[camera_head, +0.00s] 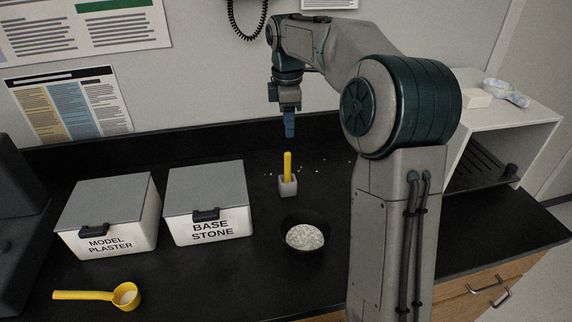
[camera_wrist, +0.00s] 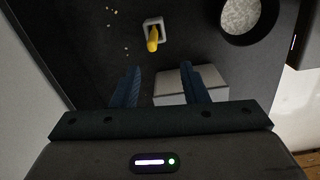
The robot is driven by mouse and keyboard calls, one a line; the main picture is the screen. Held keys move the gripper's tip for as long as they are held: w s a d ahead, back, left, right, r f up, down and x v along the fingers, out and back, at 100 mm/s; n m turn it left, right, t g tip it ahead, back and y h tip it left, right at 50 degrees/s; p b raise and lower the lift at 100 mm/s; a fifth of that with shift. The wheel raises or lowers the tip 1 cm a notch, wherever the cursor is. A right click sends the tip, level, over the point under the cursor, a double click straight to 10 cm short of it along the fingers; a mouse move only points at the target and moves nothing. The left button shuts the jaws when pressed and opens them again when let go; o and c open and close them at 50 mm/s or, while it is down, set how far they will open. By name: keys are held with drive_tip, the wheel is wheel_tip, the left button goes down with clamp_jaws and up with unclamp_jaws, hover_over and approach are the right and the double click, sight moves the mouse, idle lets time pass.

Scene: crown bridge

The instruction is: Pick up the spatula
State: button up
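The spatula (camera_head: 287,163) shows as a yellow handle standing upright in a small grey holder (camera_head: 288,188) on the black counter. Its lower end is hidden inside the holder. In the wrist view the spatula (camera_wrist: 153,42) and its holder (camera_wrist: 157,22) lie beyond my fingertips, roughly centred. My gripper (camera_head: 289,126) is above the counter, pointing down, a little above and behind the handle in the head view. In the wrist view my gripper (camera_wrist: 163,76) has its two blue fingers well apart with nothing held between them.
A dark bowl of white powder (camera_head: 305,236) stands in front of the holder. Boxes marked BASE STONE (camera_head: 208,203) and MODEL PLASTER (camera_head: 108,216) stand left. A yellow scoop (camera_head: 103,295) lies front left. Pale crumbs (camera_head: 318,171) lie near the holder. A grey open-fronted unit (camera_head: 515,120) is right.

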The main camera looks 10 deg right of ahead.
sight(288, 152)
drive_tip(key=shift+n, duration=0.7)
drive_tip(key=f, duration=0.2)
drive_tip(key=w+f, duration=0.1)
drive_tip(key=f, duration=0.2)
drive_tip(key=w+f, duration=0.1)
drive_tip(key=f, duration=0.2)
drive_tip(key=shift+d+f, duration=0.1)
drive_tip(key=shift+d, duration=0.2)
drive_tip(key=shift+s+a+f+p, duration=0.15)
drive_tip(key=shift+f+p, duration=0.15)
drive_tip(key=shift+f, duration=1.05)
drive_tip(key=shift+s+a+f+p, duration=0.1)
drive_tip(key=shift+f+p, duration=0.2)
drive_tip(key=shift+f, duration=1.05)
clamp_jaws()
